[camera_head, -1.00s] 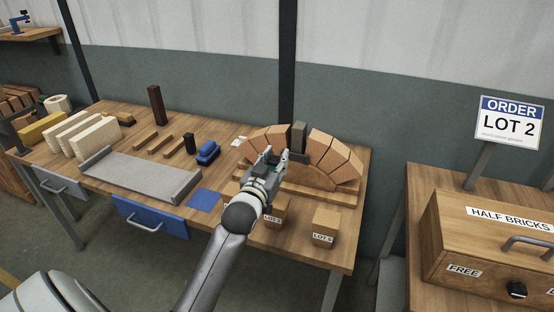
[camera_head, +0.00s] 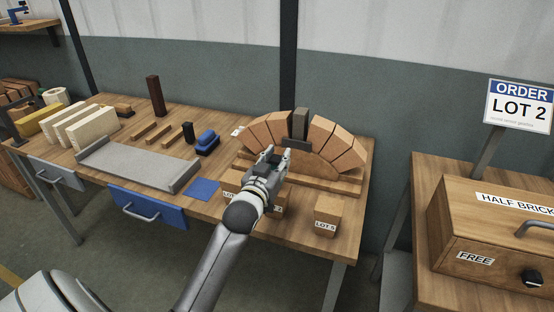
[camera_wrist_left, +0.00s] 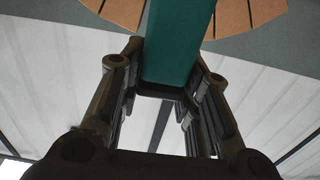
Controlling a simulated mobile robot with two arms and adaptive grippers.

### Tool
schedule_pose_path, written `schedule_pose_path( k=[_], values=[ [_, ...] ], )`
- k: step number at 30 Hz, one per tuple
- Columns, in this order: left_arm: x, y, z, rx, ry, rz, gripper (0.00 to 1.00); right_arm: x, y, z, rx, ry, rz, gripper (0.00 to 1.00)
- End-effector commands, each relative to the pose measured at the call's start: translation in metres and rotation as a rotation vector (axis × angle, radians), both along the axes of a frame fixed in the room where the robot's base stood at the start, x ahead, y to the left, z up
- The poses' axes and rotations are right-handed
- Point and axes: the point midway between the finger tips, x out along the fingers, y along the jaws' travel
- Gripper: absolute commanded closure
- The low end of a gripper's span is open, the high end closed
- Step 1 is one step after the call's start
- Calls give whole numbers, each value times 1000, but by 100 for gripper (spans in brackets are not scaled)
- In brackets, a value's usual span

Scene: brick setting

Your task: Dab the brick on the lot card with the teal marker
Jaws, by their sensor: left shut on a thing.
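My left gripper (camera_head: 271,160) is above the front right of the workbench, before the brick arch. In the left wrist view it is shut on a teal marker (camera_wrist_left: 178,45), which runs up between the fingers. The lot card (camera_head: 518,104) on the right reads "ORDER LOT 2". Small lot bricks stand along the bench front. The right one (camera_head: 328,215) carries a label that looks like LOT 5. The left one (camera_head: 231,184) and the middle one (camera_head: 279,201) are partly hidden by my gripper and arm; their labels cannot be read. The marker's tip is out of view.
The brick arch (camera_head: 258,133) with a grey keystone (camera_head: 300,124) stands behind the gripper. A blue square (camera_head: 203,188), a blue brush-like block (camera_head: 208,142) and a grey tray (camera_head: 130,165) lie left. A wooden box (camera_head: 480,225) marked HALF BRICKS stands on the right table.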

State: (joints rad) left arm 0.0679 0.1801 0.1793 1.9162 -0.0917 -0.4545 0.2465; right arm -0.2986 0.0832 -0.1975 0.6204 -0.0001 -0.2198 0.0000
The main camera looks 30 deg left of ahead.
Motion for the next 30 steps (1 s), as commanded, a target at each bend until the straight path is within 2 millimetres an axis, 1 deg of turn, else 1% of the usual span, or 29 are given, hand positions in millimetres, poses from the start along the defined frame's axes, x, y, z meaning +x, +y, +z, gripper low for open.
schedule_pose_path(
  k=[18,30],
  values=[
    [0,0,-4,0,-1,0,84,-1,7,-2,8,2,2,60],
    [0,0,-9,0,0,0,84,-2,6,-5,7,3,2,60]
  ],
)
